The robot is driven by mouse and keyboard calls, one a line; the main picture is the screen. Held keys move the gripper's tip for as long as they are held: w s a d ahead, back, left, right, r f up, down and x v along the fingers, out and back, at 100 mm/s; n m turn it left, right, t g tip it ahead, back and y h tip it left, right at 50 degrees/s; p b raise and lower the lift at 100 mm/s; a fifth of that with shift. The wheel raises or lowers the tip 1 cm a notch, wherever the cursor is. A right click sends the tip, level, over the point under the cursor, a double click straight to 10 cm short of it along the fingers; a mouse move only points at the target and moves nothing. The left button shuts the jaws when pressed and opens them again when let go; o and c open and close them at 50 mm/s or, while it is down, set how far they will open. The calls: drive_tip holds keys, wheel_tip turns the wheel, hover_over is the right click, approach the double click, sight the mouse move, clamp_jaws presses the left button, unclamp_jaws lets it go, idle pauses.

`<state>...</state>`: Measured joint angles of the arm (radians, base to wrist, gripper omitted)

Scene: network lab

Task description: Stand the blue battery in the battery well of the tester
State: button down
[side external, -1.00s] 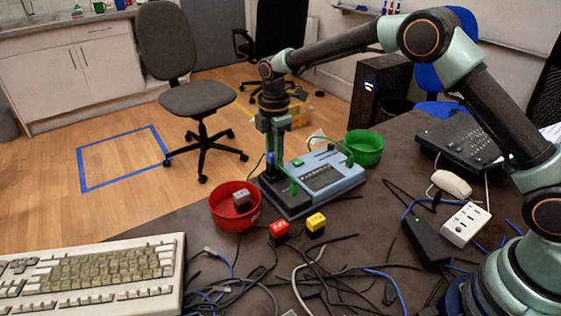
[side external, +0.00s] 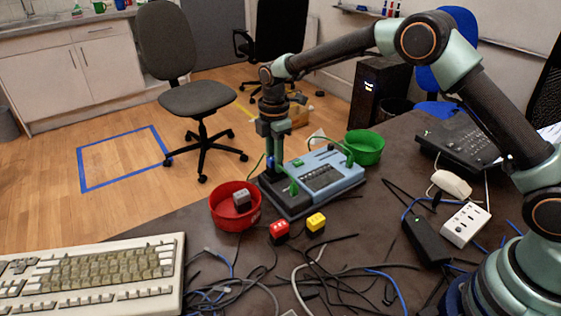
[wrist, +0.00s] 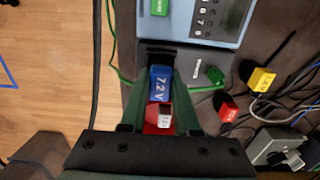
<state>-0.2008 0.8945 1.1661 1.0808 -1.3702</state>
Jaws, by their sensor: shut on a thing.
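The blue battery (wrist: 160,80), marked 7.2 V, is upright between the fingers of my gripper (wrist: 161,88) in the wrist view. My gripper (side external: 272,160) is shut on it in the side view, where only a bit of blue shows between the fingers. The tester (side external: 325,174) is a light blue and grey box on the table. Its black well part (side external: 271,187) is at the left end, under my gripper, and shows in the wrist view (wrist: 158,54) just beyond the battery. The fingers hide whether the battery's base is inside the well.
A red bowl (side external: 224,221) holding a grey block (side external: 242,201) stands left of the tester. Red (side external: 279,230) and yellow (side external: 316,223) blocks lie in front. A green bowl (side external: 365,149) stands behind right. Green leads with clips hang around the tester. Loose cables cover the front table.

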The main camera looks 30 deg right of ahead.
drive_tip(key=shift+f, duration=0.45)
drive_tip(key=c, duration=0.6)
unclamp_jaws()
drive_tip(key=shift+o, duration=0.2)
wheel_tip(320, 180, up, 12)
drive_tip(key=shift+r, duration=0.1)
